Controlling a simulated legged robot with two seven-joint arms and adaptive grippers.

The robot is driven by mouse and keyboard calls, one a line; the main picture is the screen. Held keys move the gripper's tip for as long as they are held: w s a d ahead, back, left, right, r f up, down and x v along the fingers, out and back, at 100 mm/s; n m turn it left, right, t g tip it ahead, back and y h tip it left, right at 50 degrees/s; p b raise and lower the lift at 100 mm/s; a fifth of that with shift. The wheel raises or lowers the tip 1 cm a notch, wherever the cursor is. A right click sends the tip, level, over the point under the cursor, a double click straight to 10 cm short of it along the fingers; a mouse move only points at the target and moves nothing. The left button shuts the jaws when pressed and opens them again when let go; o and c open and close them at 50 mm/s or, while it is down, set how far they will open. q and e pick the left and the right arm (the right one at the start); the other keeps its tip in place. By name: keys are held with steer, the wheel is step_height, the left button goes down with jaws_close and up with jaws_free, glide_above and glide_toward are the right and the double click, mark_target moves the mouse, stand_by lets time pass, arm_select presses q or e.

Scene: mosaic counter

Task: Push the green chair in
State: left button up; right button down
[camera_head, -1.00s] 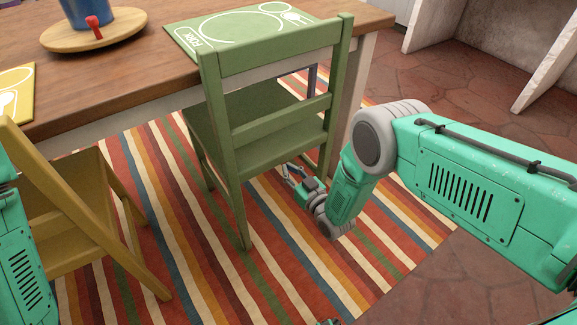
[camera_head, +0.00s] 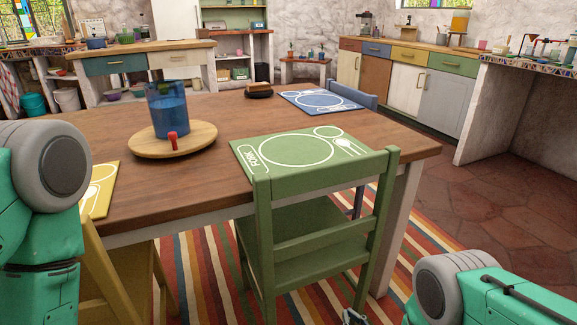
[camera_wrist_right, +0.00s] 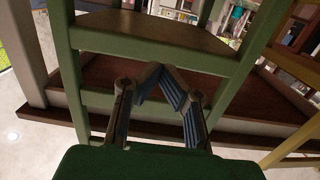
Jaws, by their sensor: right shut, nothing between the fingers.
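The green chair (camera_head: 322,220) stands upright at the near side of the wooden table (camera_head: 205,190). Its backrest faces me, and its seat extends toward the table edge. My right gripper (camera_head: 354,317) barely shows at the bottom edge of the head view, by the lower part of the chair. In the right wrist view the chair's green bars and legs (camera_wrist_right: 66,70) fill much of the picture. There my right gripper's fingers (camera_wrist_right: 158,72) meet at their tips, empty, in front of a green crossbar. Whether they touch it I cannot tell. My left gripper is out of view.
A yellow chair (camera_head: 125,275) stands at the left. A blue chair (camera_head: 360,96) is across the table. On the table are a green placemat (camera_head: 292,152) and a blue pitcher (camera_head: 168,112) on a round board. Tiled floor (camera_head: 500,215) is clear at right.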

steer(key=s+d+f+m+g+h, duration=0.15)
steer(key=s+d+g+h, duration=0.3)
steer(key=s+g, duration=0.6)
steer(key=s+d+r+m+g, duration=0.1)
steer(key=s+d+r+g, duration=0.15)
steer(key=s, duration=0.45)
steer(key=s+d+r+g+h, duration=0.1)
steer(key=s+r, duration=0.2)
steer(key=s, duration=0.5)
steer(key=s+d+r+m+g, duration=0.1)
steer(key=s+r+g, duration=0.15)
steer(key=s, duration=0.45)
step_height(320, 180, up, 12)
steer(key=p, duration=1.2)
steer(key=shift+w+t+p, duration=0.2)
steer(key=shift+t+p, duration=0.1)
steer(key=shift+t, duration=0.15)
steer(key=shift+d+n, duration=0.1)
steer(key=shift+n, duration=0.15)
